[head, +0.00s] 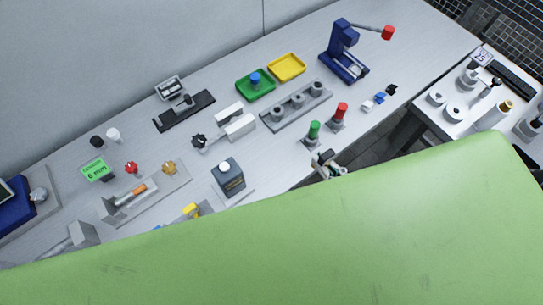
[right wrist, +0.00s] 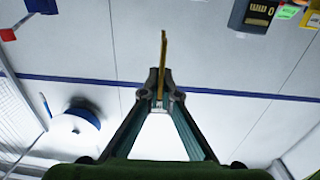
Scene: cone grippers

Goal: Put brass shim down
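In the right wrist view, the brass shim (right wrist: 163,52) is a thin yellow strip standing up between the fingertips. My right gripper (right wrist: 161,84) is shut on its lower end, and the rest of the strip sticks out past the tips. In the head view, my right gripper (head: 328,162) is at the front edge of the workbench (head: 290,160), just below the post with the green top. I cannot make out the shim in that view. My left gripper is not in view.
Posts with green (head: 314,129) and red (head: 341,109) tops stand close to my right gripper. Behind are a grey block with several posts (head: 296,105), a green tray (head: 256,86) and a yellow tray (head: 287,67). A green surface hides the foreground.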

